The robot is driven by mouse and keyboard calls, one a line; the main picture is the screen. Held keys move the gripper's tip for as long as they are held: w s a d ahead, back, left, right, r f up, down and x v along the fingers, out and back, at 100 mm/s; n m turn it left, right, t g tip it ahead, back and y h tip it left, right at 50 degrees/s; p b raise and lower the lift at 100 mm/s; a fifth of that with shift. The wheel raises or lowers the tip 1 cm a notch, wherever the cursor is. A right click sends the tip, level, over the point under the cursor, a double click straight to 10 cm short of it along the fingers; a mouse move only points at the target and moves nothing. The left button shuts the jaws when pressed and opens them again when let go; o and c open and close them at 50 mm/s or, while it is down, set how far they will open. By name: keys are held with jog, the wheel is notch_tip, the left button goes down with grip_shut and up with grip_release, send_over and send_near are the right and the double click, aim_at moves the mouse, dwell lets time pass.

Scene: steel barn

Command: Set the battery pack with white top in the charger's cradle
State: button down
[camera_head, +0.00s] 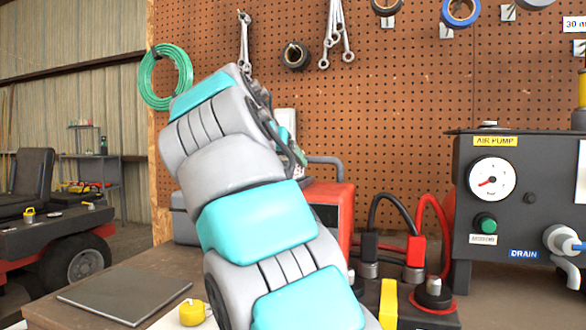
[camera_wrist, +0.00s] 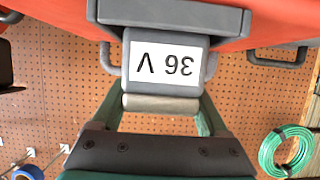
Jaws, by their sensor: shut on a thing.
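The battery pack (camera_wrist: 163,85) is a grey block with a white "36 V" label and a pale rounded end, upside down in the wrist view. My gripper (camera_wrist: 162,98) is shut on it, with green fingers on both sides. The red charger (camera_head: 328,200), with grey handles, stands on the bench behind my arm. It also fills the top edge of the wrist view (camera_wrist: 45,20). Its dark grey cradle frame (camera_wrist: 225,17) lies right at the labelled block; I cannot tell how deep the pack sits. In the head view my arm hides the pack and most of the charger.
A dark air pump unit (camera_head: 520,205) with a gauge stands at right. Black and red cables (camera_head: 420,245) run beside the charger. A flat grey plate (camera_head: 125,295) and a yellow-topped item (camera_head: 193,312) lie at front left. A pegboard (camera_head: 400,100) with tools stands behind.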

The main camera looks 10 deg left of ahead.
jog(key=shift+f, duration=0.4)
jog(key=shift+r, duration=0.1)
jog(key=shift+f, duration=0.2)
grip_release()
jog(key=shift+r, duration=0.2)
jog(key=p+v, duration=0.1)
jog(key=v, duration=1.1)
